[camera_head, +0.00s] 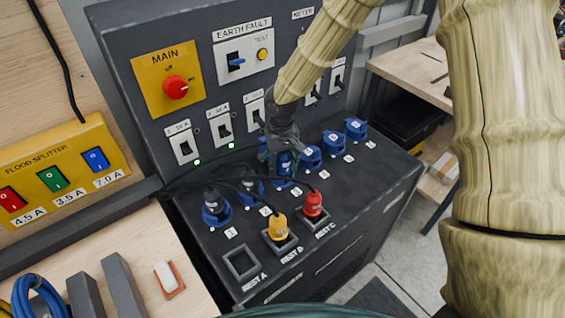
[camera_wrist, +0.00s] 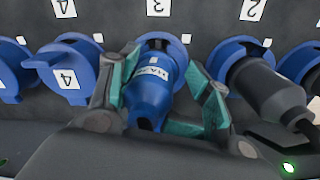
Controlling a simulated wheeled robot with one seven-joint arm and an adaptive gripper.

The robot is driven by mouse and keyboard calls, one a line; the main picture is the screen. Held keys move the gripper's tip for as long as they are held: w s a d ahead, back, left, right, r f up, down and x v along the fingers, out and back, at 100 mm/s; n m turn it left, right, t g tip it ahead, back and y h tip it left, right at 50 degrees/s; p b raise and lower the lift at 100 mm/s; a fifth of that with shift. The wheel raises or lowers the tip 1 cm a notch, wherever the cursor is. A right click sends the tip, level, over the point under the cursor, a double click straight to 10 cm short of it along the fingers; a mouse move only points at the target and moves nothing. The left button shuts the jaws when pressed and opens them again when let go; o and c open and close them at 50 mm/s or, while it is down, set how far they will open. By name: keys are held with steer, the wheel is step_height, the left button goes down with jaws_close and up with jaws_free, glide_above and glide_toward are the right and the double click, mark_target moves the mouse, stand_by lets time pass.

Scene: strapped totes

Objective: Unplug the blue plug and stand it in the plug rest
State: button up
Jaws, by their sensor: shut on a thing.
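The blue plug (camera_wrist: 152,88) has a white label and lies between my fingers in the wrist view, with its head at blue socket 3 (camera_wrist: 178,45). I cannot tell how deep it sits. My gripper (camera_wrist: 160,95) is shut on it, a green-padded finger on each side. In the head view, my gripper (camera_head: 282,148) is over the middle of the socket row and partly hides the blue plug (camera_head: 286,163). Rest A (camera_head: 241,263) is an empty square frame. Rest B holds a yellow plug (camera_head: 277,228). Rest C holds a red plug (camera_head: 313,204).
Black plugs stand in socket 1 (camera_head: 215,210) and socket 2 (camera_head: 250,188); the one at socket 2 (camera_wrist: 268,88) is close to my right finger. Dark cables run across the panel.

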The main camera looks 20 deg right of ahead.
mark_target(282, 153)
steer(key=shift+r+p, duration=0.3)
steer(key=shift+r, duration=0.1)
steer(key=shift+r, duration=0.3)
steer(key=shift+r+p, duration=2.25)
steer(key=shift+r, duration=0.5)
steer(key=shift+c, duration=0.2)
